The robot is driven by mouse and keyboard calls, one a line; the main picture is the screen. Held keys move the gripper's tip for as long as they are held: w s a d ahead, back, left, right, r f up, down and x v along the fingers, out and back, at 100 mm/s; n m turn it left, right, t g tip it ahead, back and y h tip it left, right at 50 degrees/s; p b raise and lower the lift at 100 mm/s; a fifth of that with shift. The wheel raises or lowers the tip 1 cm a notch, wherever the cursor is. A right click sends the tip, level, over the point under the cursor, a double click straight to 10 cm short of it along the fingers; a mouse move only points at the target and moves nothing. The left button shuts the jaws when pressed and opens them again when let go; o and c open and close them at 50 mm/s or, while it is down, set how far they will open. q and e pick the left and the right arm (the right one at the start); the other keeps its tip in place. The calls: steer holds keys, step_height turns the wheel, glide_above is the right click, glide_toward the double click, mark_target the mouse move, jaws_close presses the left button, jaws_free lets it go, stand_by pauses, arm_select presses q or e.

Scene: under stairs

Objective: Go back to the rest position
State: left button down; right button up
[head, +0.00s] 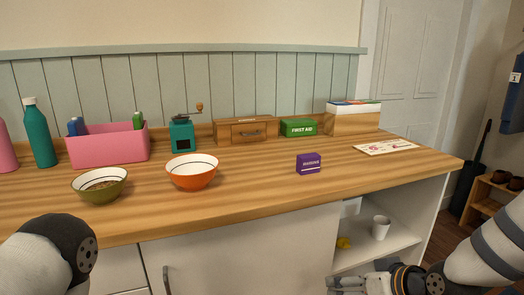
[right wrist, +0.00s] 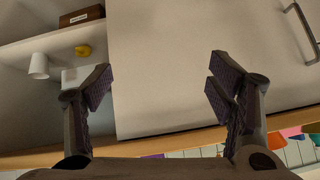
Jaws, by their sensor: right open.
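My right gripper (head: 345,285) is low at the bottom edge of the head view, in front of the cabinet and below the counter's front edge. In the right wrist view its two fingers (right wrist: 160,85) are spread wide with nothing between them. A pale cabinet door (right wrist: 165,60) lies behind the gap. My left arm shows only as a rounded link at the lower left of the head view. Its gripper is outside the frames.
The wooden counter (head: 250,205) bears an olive bowl (head: 99,190), an orange bowl (head: 192,176), a purple box (head: 308,164) and a pink bin (head: 108,148). The open shelf below holds a white cup (head: 380,227) and a yellow object (head: 343,242).

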steer(key=s+f+m+g+h, duration=0.1)
steer(key=s+f+g, duration=0.1)
steer(key=s+f, duration=0.5)
steer(key=s+f+g+h, duration=0.1)
steer(key=s+f+g, duration=0.25)
steer(key=s, duration=0.85)
steer(key=s+f+m+g, duration=0.1)
steer(key=s+f+g, duration=0.1)
steer(key=s+f, duration=0.55)
steer(key=s+d+r+g+h, duration=0.1)
steer(key=s+d+g, duration=0.1)
steer(key=s, duration=1.1)
steer(key=shift+d+m+h, duration=0.3)
steer(key=shift+d+h, duration=0.1)
steer(key=shift+d, duration=0.15)
steer(key=shift+g, duration=0.25)
